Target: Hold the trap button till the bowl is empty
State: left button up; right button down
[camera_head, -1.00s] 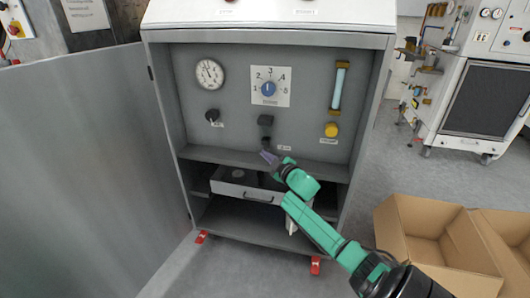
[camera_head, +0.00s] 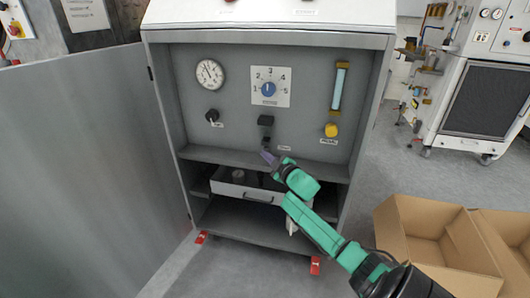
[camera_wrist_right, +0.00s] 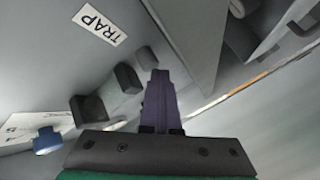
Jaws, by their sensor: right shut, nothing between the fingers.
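My left gripper is out of view.
A round gauge (camera_head: 210,73), a blue dial knob (camera_head: 268,89), a black knob (camera_head: 212,115) and a yellow knob (camera_head: 331,130) are on the panel. A pulled-out drawer (camera_head: 227,190) lies below my gripper. The open cabinet door (camera_head: 90,170) stands left; cardboard boxes (camera_head: 405,220) stand right.

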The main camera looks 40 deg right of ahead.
dwell(0.8)
jog(key=shift+s+a+p, duration=0.35)
jog(key=shift+a+p, duration=0.1)
jog(key=shift+p, duration=0.15)
jog(key=shift+s+a, duration=0.25)
jog(key=s+a+p, duration=0.2)
jog(key=a+p, duration=0.1)
jog(key=a, duration=0.1)
jog(key=shift+s+a, duration=0.1)
jog(key=shift+s, duration=0.3)
